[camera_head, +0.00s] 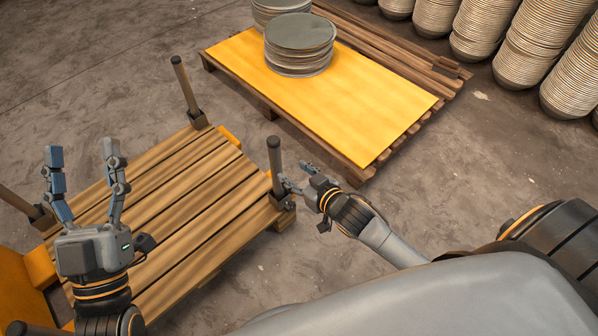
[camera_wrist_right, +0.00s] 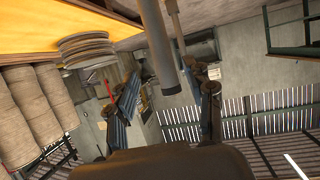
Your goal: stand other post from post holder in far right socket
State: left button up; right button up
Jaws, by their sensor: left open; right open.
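A dark post (camera_head: 275,160) stands upright in a socket (camera_head: 283,201) at the right corner of the slatted wooden pallet. My right gripper (camera_head: 293,177) is open beside this post, low near the socket. In the right wrist view the post (camera_wrist_right: 158,45) reaches down between the open fingers, which appear apart from it. A second post (camera_head: 185,88) stands in a socket (camera_head: 198,120) at the top corner. A third post (camera_head: 18,202) leans in the picture at the left corner, by its socket (camera_head: 42,217). My left gripper (camera_head: 82,152) is open and empty above the pallet's left part.
A yellow-topped pallet (camera_head: 350,95) carrying stacked metal discs (camera_head: 300,45) stands at the upper right. A yellow structure (camera_head: 20,285) is at the lower left. Rows of stacked bowls (camera_head: 480,30) line the upper right. Concrete floor (camera_head: 470,160) is free between.

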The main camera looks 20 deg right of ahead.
pick_arm(q)
jog(key=shift+w+f+g, duration=0.6)
jog(key=shift+f, duration=0.3)
pick_arm(e)
jog(key=s+a+r+t+y, duration=0.1)
jog(key=s+a+r+t, duration=0.1)
jog(key=r, duration=0.9)
jog(key=s+a+r+t+y, duration=0.1)
jog(key=s+a+r+t, duration=0.1)
jog(key=r, duration=0.9)
jog(key=s+a+r+t+y, duration=0.1)
jog(key=s+r+t, duration=0.3)
jog(key=r, duration=0.7)
jog(key=shift+a+r+n+t, duration=0.3)
jog(key=shift+a+t, duration=0.3)
jog(key=shift+t, duration=0.3)
jog(key=shift+s+f, duration=0.1)
jog(key=shift+f, duration=0.05)
